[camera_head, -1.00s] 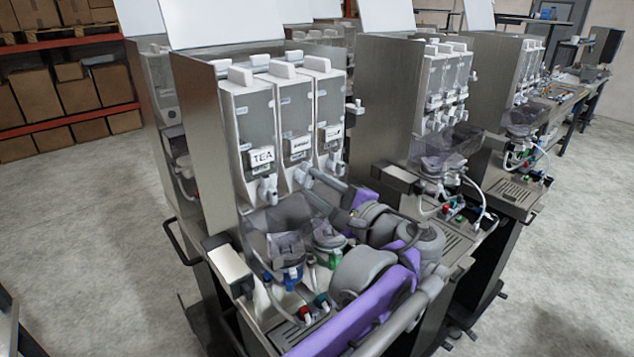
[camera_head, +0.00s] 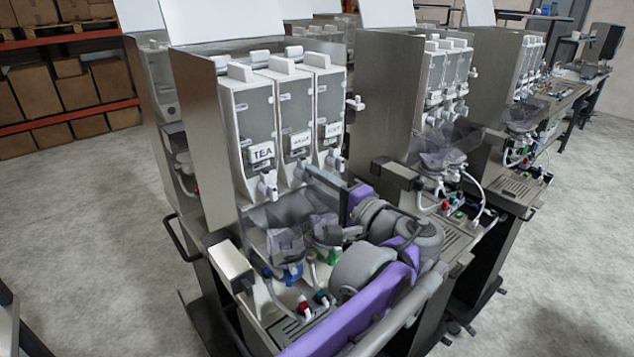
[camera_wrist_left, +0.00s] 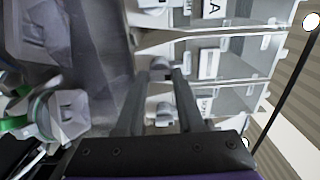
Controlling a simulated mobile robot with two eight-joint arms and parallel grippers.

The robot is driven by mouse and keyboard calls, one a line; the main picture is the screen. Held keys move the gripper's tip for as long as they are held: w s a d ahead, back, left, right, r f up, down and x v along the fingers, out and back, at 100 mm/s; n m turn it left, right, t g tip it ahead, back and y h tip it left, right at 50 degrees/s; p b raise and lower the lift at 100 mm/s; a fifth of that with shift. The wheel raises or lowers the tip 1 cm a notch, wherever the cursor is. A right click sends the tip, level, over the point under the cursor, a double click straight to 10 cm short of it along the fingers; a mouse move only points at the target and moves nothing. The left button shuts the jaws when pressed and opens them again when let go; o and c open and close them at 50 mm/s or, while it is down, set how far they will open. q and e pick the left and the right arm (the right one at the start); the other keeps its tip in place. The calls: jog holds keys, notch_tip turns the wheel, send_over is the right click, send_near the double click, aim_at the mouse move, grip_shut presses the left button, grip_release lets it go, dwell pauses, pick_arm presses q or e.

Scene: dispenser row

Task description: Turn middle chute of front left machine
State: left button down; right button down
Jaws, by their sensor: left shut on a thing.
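The front left machine (camera_head: 205,140) has three white canisters side by side, the left one labelled TEA. Its middle canister (camera_head: 291,110) has a chute low on its front; in the head view my gripper largely hides that chute. My left gripper (camera_head: 312,176) reaches in from the right side of the machine. In the left wrist view its fingertips (camera_wrist_left: 162,74) are closed around the middle chute (camera_wrist_left: 160,66). The neighbouring chute (camera_wrist_left: 164,114) lies between the fingers, closer to the palm. The TEA chute (camera_head: 267,188) is clear of the gripper. My right gripper is not in view.
Translucent mixing bowls (camera_head: 288,240) sit under the chutes, close below my left gripper. A white box arm (camera_head: 232,266) juts out at the machine's front left. A second machine (camera_head: 385,100) stands to the right. Open floor (camera_head: 100,230) lies to the left.

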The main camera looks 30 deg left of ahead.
pick_arm(q)
jog(key=c, duration=0.5)
grip_release()
